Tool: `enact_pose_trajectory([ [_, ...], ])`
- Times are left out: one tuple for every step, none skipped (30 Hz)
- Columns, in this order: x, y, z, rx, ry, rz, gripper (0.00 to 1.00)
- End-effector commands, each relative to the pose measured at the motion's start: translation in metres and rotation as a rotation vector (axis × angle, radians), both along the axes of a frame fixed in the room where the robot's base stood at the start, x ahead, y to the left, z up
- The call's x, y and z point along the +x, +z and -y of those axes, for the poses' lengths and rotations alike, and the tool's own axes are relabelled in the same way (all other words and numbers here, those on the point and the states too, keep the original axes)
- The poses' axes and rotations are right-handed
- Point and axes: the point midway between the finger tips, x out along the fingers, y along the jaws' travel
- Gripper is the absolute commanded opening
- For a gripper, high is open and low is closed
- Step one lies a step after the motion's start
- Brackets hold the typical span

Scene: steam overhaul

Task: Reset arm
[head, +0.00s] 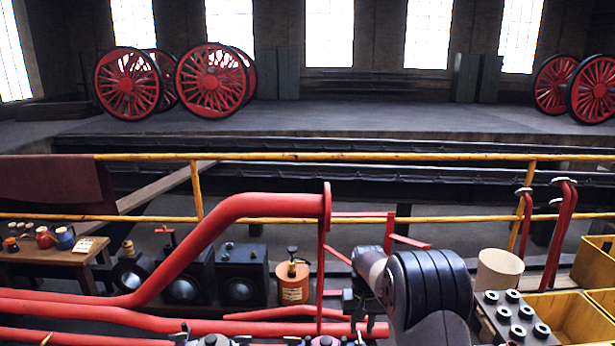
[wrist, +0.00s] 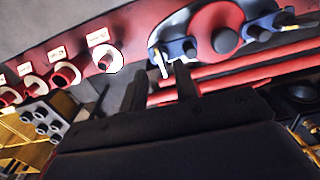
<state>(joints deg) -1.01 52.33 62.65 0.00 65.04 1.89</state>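My gripper (wrist: 160,82) shows in the wrist view as two dark fingers with a gap between them. It is open, and I see nothing held in the gap. Beyond the fingertips is a red panel (wrist: 78,48) with a row of round white-rimmed fittings and small pale labels. Past the right finger is a dark blue fitting (wrist: 180,50) beside a red round part (wrist: 218,30). I cannot tell whether the fingers touch anything.
Thick red pipes (head: 240,207) cross the left and middle. A yellow railing (head: 350,157) runs behind. Right of my arm stand a grey block with black-topped pegs (head: 515,318), a cream cylinder (head: 498,270) and yellow bins (head: 575,312). A wooden table (head: 60,256) with small pots is left.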

Motion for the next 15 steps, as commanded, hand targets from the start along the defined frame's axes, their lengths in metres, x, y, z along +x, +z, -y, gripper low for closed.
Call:
enact_pose_trajectory([
  [-0.001, -0.012, 0.000, 0.000, 0.000, -0.003, 0.29],
  [-0.001, -0.018, 0.000, 0.000, 0.000, -0.004, 0.29],
  [0.000, -0.026, 0.000, 0.000, 0.000, -0.004, 0.29],
  [-0.001, -0.032, 0.000, 0.000, 0.000, -0.004, 0.29],
  [-0.001, -0.038, 0.000, 0.000, 0.000, -0.004, 0.29],
  [-0.001, -0.046, 0.000, 0.000, 0.000, -0.004, 0.29],
  [0.000, -0.044, 0.000, 0.000, 0.021, -0.001, 0.29],
  [0.000, -0.043, 0.000, 0.000, 0.047, 0.001, 0.29],
  [0.000, -0.042, 0.001, 0.000, 0.079, 0.001, 0.29],
  [0.000, -0.042, 0.001, 0.000, 0.103, 0.000, 0.29],
  [0.000, -0.043, 0.001, 0.000, 0.127, 0.000, 0.29],
  [0.000, -0.043, 0.001, 0.000, 0.159, 0.000, 0.29],
  [0.000, -0.043, 0.001, 0.000, 0.183, 0.000, 0.29],
  [0.000, -0.043, 0.001, 0.000, 0.207, 0.000, 0.29],
  [0.000, -0.042, 0.001, 0.000, 0.238, 0.000, 0.29],
])
